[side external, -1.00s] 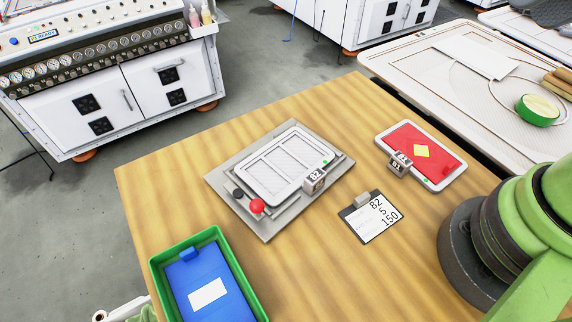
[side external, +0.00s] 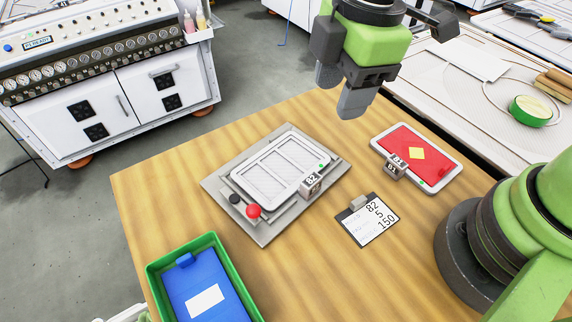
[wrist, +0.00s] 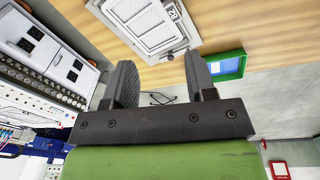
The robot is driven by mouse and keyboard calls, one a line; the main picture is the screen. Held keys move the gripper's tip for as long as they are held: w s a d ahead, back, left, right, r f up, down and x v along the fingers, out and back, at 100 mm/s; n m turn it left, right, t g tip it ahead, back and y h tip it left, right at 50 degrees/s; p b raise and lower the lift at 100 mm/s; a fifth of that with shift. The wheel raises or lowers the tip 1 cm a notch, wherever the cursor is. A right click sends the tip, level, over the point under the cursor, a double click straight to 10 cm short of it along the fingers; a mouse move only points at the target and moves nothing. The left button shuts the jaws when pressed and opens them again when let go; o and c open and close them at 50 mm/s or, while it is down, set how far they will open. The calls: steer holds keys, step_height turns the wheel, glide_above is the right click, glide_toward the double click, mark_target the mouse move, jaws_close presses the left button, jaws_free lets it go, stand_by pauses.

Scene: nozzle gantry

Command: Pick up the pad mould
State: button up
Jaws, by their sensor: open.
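A white-framed mould with a gridded, several-pane face (side external: 277,168) and a tag reading 82 (side external: 311,183) lies on a grey plate (side external: 268,232) on the wooden table. A second framed mould, red with a yellow diamond (side external: 398,142), lies to its right with a tag reading 81 (side external: 395,167). I cannot tell from looks alone which is the pad mould. My gripper (side external: 341,94) is open and empty, raised above the table's back edge. In the wrist view my open fingers (wrist: 160,75) show below the gridded mould (wrist: 143,20), apart from it.
A green tray (side external: 155,268) holding a blue piece (side external: 203,277) stands front left. A small card (side external: 370,220) reading 82, 5, 150 lies at centre right. A red knob (side external: 253,211) sits on the plate's front edge. Bare wood lies left of the plate.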

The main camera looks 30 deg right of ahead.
step_height(320, 180, down, 6)
steer(key=a+n+g, duration=0.1)
steer(key=a+n, duration=0.2)
steer(key=n, duration=0.1)
glide_above(311, 179)
steer(key=shift+n+h, duration=0.4)
step_height(311, 179, down, 4)
steer(key=shift+s+d+f, duration=0.1)
steer(key=shift+d, duration=0.05)
step_height(311, 179, down, 6)
steer(key=shift+r, duration=0.1)
jaws_close()
